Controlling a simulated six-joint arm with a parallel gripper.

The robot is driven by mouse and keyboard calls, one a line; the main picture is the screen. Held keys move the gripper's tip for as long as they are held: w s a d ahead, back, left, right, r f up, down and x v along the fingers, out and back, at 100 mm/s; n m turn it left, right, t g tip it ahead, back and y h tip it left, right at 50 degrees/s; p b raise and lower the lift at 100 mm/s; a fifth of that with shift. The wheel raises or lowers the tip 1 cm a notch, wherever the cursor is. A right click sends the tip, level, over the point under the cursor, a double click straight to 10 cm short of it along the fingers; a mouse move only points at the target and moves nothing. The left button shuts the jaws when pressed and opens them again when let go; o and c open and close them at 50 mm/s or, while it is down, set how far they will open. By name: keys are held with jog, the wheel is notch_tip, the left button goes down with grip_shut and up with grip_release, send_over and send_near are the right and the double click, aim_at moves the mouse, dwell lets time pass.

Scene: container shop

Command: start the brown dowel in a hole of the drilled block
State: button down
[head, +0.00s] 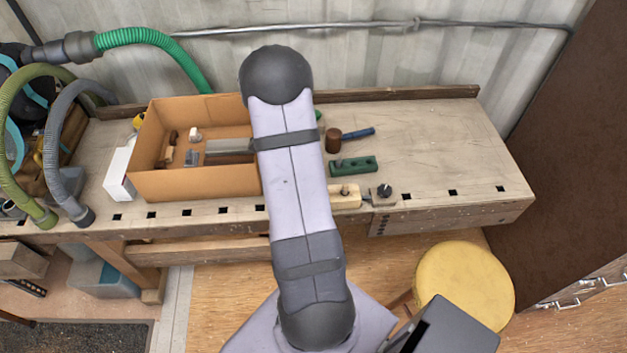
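A green block (353,167) with dark round spots on top, which look like holes, lies on the workbench just right of my arm. A pale cream block (345,196) lies nearer the front edge, partly behind my arm; a small feature shows on its top. I cannot tell for sure which is the drilled block. A small brown piece (172,139) stands in the open cardboard box and may be the brown dowel, but it is too small to tell. My gripper is not visible; my raised arm covers the middle of the bench and the box's right side.
The cardboard box (195,184) also holds a grey block, a brown strip and small pieces. A mallet (333,141) with a blue handle lies behind the green block. A dark knob (384,191) sits at the front edge. The bench's right side (440,140) is clear. A yellow stool (464,288) stands in front.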

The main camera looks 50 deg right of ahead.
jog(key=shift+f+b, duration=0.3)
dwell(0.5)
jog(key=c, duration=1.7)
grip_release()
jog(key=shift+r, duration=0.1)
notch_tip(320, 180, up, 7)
jog(key=p, duration=0.3)
jog(key=shift+p, duration=0.4)
